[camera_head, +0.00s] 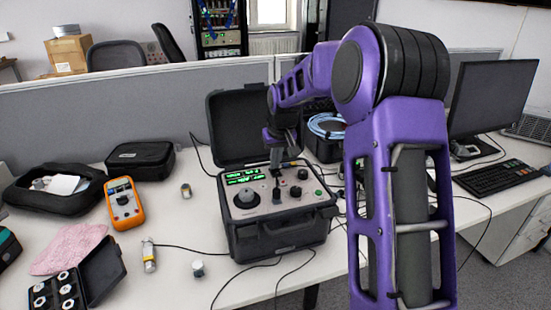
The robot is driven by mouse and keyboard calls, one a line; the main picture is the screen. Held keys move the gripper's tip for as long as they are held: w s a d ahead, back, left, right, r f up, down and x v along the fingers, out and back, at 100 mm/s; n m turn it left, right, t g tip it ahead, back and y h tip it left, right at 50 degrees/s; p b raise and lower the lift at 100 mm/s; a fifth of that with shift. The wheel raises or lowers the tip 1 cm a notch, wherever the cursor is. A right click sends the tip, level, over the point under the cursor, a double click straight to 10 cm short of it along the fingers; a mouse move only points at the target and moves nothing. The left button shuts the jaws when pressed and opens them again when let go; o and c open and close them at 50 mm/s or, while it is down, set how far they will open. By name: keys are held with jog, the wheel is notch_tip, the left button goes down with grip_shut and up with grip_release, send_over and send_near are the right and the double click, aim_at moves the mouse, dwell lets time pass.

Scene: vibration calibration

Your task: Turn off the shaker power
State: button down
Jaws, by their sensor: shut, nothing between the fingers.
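The shaker is a black case (278,236) with its lid open at the back, standing on the white desk. Its grey top panel (258,208) carries lit green displays (243,177), a round black platform (246,197), and several small knobs and buttons. A green button (318,193) shows at the panel's right side. My gripper (277,174) is shut and empty, pointing down over the middle of the panel, close above it. Part of the panel behind the gripper is hidden. I cannot tell whether the fingertips touch the panel, or which control is the power switch.
An orange multimeter (124,204), a small cylinder sensor (149,255), a pink cloth (70,247) and a black box of round parts (95,275) lie left of the case. Cables run across the desk. A monitor (492,97) and keyboard (497,177) stand right. A grey partition (100,110) is behind.

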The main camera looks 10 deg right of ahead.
jog(key=shift+w+f, duration=0.15)
jog(key=shift+f, duration=0.15)
jog(key=shift+s+d, duration=0.1)
jog(key=shift+s, duration=0.8)
jog(key=r+p, duration=0.3)
jog(key=r, duration=0.2)
jog(key=shift+s, duration=0.2)
jog(key=v, duration=0.9)
jog(key=shift+s+p, duration=0.2)
jog(key=shift+p, duration=0.2)
jog(key=shift+w, duration=0.1)
